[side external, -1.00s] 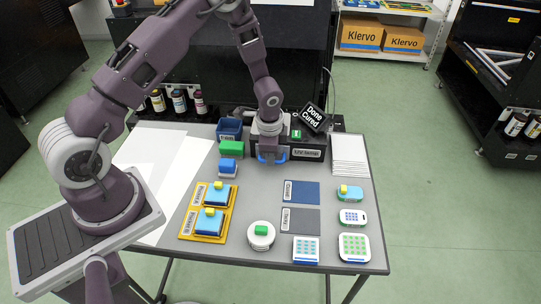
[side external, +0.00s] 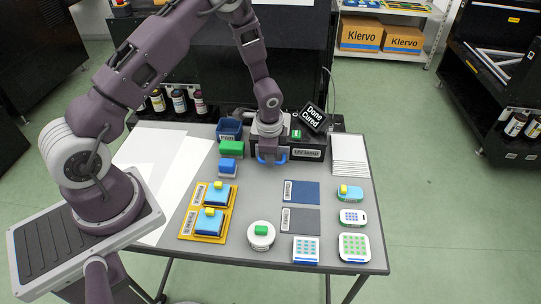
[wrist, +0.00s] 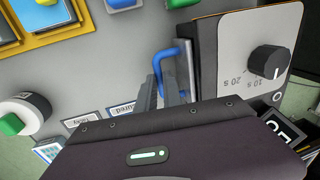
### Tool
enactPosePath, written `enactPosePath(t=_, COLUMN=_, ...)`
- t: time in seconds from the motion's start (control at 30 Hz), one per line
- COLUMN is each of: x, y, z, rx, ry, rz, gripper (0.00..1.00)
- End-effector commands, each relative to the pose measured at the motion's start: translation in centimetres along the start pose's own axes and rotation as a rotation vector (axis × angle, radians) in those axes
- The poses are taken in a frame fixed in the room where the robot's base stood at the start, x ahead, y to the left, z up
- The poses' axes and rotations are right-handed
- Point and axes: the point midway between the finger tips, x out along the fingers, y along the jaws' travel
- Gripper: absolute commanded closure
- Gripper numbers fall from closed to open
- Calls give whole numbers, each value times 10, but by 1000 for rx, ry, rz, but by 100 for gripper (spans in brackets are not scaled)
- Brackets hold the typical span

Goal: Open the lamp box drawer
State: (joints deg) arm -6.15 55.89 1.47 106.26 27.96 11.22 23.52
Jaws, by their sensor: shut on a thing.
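The lamp box (side external: 312,142) is a dark box at the back of the table, with a white label low on its front. Its dial panel (wrist: 245,50) shows on the right of the wrist view. The drawer's blue handle (side external: 281,156) sticks out at the box's front left; it also shows in the wrist view (wrist: 161,58). My gripper (side external: 269,157) points down at the handle and is shut on its bar. In the wrist view the fingers (wrist: 168,86) stand around the handle, which is partly hidden between them. Whether the drawer front stands out from the box is unclear.
A green block (side external: 231,148) and a blue-topped block (side external: 228,167) lie left of my gripper. A blue mat (side external: 302,192) and grey mat (side external: 301,221) lie in front; bare tabletop (side external: 258,195) lies between.

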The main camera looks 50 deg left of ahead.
Motion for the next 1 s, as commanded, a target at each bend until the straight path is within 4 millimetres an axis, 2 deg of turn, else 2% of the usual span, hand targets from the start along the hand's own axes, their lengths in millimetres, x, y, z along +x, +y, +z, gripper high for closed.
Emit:
enactPosePath(t=0.2, x=-10, y=52, z=0, rx=9, ry=-1, rz=3, gripper=100)
enactPosePath(t=0.4, x=-16, y=86, z=1, rx=5, ry=1, rz=3, gripper=100)
enactPosePath(t=0.77, x=-17, y=92, z=1, rx=0, ry=2, rz=1, gripper=100)
enactPosePath(t=0.8, x=-17, y=92, z=1, rx=0, ry=2, rz=1, gripper=86)
enactPosePath(t=0.9, x=-17, y=92, z=1, rx=0, ry=2, rz=1, gripper=67)
enactPosePath(t=1.0, x=-17, y=92, z=2, rx=1, ry=1, rz=2, gripper=67)
